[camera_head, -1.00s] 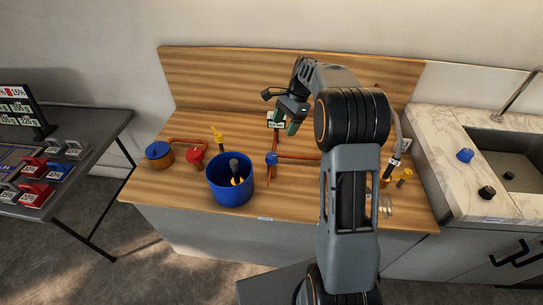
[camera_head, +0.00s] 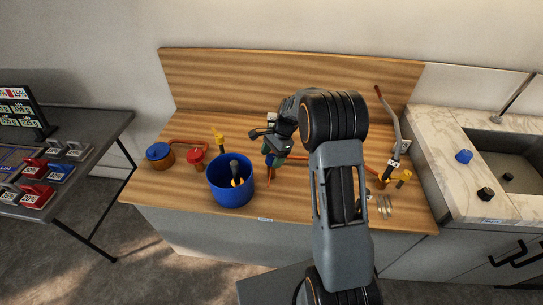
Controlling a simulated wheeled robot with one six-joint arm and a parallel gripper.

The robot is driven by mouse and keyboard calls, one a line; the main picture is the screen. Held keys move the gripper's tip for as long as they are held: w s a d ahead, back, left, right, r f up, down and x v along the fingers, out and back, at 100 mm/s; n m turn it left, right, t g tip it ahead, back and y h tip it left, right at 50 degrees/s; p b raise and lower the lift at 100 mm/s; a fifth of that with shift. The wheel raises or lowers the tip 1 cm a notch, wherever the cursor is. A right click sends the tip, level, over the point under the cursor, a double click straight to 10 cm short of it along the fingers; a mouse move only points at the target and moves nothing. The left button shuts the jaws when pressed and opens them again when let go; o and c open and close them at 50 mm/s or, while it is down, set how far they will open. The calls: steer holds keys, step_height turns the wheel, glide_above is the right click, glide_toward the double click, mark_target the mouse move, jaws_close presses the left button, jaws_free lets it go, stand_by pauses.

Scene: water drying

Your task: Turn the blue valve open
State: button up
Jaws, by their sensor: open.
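A wooden backboard (camera_head: 250,80) rises behind.

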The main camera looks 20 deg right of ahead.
steer(key=shift+c, duration=0.2)
steer(key=c, duration=0.9)
steer(key=shift+n, duration=0.4)
steer(key=n, duration=0.2)
steer(key=n+g, duration=0.1)
steer(key=n, duration=0.1)
steer(key=shift+w+g+h+p, duration=0.1)
steer(key=shift+g+h+p, duration=0.2)
steer(key=shift+h+p, duration=0.1)
steer(key=n+g+h, duration=0.1)
steer(key=n, duration=0.3)
steer(key=shift+a, duration=0.1)
steer(key=n+h, duration=0.1)
steer(key=n, duration=0.1)
steer(key=n+h, duration=0.1)
steer(key=n, duration=0.2)
steer(key=shift+g, duration=0.3)
steer(key=shift+n+h, duration=0.8)
steer(key=shift+n, duration=1.4)
